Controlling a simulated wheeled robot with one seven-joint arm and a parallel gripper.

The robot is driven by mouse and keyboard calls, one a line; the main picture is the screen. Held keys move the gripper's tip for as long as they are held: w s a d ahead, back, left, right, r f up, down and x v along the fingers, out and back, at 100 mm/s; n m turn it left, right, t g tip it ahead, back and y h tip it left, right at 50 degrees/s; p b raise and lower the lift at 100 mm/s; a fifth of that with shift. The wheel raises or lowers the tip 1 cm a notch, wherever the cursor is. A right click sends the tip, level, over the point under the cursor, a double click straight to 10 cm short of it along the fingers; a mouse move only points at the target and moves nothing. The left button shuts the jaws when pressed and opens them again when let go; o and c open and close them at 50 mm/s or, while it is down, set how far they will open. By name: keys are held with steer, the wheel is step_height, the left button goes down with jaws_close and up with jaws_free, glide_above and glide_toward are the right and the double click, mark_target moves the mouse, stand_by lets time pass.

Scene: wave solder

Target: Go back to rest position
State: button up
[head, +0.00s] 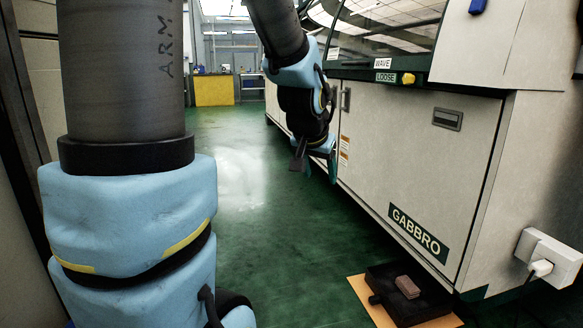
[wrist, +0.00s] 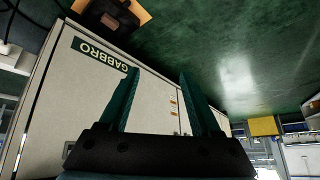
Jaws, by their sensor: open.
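My gripper (head: 315,166) hangs in front of the machine's lower cabinet in the head view, pointing down above the green floor. In the wrist view my gripper (wrist: 156,92) shows two green fingers spread apart with nothing between them. The wrist picture is upside down, with the floor at the top. My arm comes down from the top of the head view, and a large blue-padded part of it fills the left side.
The cream GABBRO machine (head: 400,170) stands close on the right, with a yellow knob (head: 408,79). A dark tray (head: 376,283) holding a brownish block (head: 407,287) lies on an orange board by its base. A plug sits in a white socket (head: 548,252). The green floor (head: 240,190) is clear toward the yellow cabinet (head: 214,91).

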steer(key=s+a+f+n+g+y, duration=0.2)
steer(key=s+a+f+n+g, duration=0.25)
steer(key=s+a+f, duration=0.7)
step_height(320, 180, up, 38)
steer(key=a+p, duration=0.1)
steer(key=p, duration=3.5)
steer(key=shift+a+f, duration=0.25)
steer(key=shift+s+d+g, duration=0.1)
steer(key=shift+g, duration=0.15)
